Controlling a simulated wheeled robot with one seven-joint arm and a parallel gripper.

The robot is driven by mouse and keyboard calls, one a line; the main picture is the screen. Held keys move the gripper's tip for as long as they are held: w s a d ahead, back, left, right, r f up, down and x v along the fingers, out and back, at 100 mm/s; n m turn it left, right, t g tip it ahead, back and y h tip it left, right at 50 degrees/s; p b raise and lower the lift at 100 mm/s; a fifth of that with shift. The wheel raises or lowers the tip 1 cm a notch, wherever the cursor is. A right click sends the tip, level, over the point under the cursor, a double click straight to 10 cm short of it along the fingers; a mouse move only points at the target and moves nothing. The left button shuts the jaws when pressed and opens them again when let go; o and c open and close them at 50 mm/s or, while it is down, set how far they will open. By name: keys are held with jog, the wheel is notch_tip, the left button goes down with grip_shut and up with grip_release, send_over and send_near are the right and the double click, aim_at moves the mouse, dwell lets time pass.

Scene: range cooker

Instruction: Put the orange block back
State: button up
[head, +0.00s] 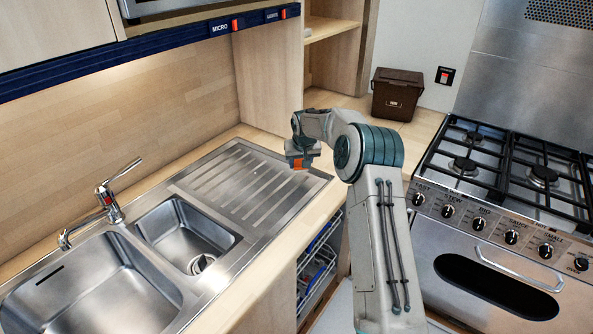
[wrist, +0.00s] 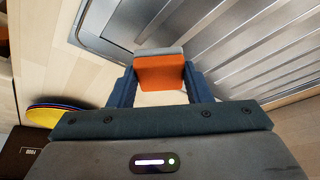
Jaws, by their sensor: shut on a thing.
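The orange block (wrist: 160,74) is between the two fingers of my gripper (wrist: 162,88) in the wrist view. A grey layer shows along its far edge. In the head view the orange block (head: 299,164) shows as a small patch at the end of my gripper (head: 300,160). My gripper is shut on it and holds it over the counter by the far right end of the steel drainer (head: 245,185). The fingertips are partly hidden in the head view.
A sink with a tap (head: 108,205) lies at left. A brown box (head: 397,94) stands at the back of the counter. The range cooker (head: 500,200) is at right. Stacked coloured discs (wrist: 55,112) lie near the brown box in the wrist view. An open rack (head: 318,270) is below the counter.

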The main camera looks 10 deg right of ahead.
aim_at(297, 170)
jog(key=shift+a+f, duration=0.4)
jog(key=shift+a, duration=0.25)
notch_tip(297, 170, down, 4)
jog(key=shift+r+p, duration=0.1)
jog(key=shift+p, duration=0.8)
jog(key=shift+f+b, duration=0.25)
jog(key=shift+b, duration=0.05)
jog(key=o, duration=1)
jog(key=shift+c, duration=0.2)
jog(key=shift+r, duration=0.1)
